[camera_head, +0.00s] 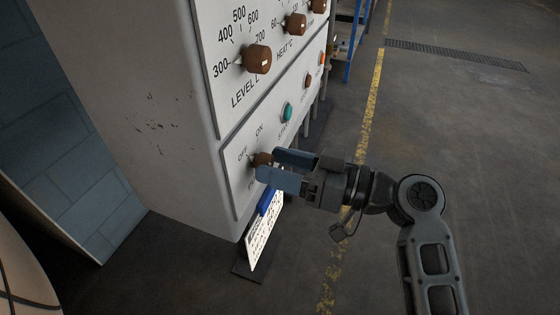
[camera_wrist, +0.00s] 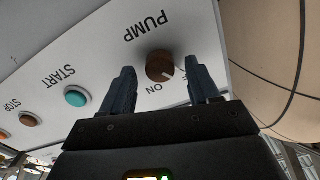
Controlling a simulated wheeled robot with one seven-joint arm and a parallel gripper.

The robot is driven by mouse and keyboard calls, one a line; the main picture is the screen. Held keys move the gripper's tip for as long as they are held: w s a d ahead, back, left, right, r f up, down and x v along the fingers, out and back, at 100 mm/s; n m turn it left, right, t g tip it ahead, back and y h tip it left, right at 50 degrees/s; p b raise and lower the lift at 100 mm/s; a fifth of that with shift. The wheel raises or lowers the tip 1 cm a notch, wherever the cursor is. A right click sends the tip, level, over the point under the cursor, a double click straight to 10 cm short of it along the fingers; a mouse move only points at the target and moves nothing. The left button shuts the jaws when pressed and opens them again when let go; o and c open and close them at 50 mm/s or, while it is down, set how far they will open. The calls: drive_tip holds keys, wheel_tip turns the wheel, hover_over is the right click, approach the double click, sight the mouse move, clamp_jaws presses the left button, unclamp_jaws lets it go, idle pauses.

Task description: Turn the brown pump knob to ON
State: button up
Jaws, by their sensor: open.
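The brown pump knob (camera_wrist: 160,65) is on the pale panel under the upside-down word PUMP in the wrist view. Its white mark points down and right, toward the partly hidden OFF label rather than the ON label (camera_wrist: 154,89). In the head view the knob (camera_head: 262,159) is partly covered by the fingers. My gripper (camera_head: 268,166) is open at the knob, with one blue finger on either side of it. In the wrist view, gaps show between the knob and both fingers, wider on the left. Whether the tips reach the panel is unclear.
The larger LEVEL knob (camera_head: 257,59) is above. A white label plate (camera_head: 262,238) hangs below the panel. The floor to the right is open.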

drive_tip(key=shift+a, duration=0.15)
drive_tip(key=shift+c, duration=0.2)
drive_tip(key=c, duration=1)
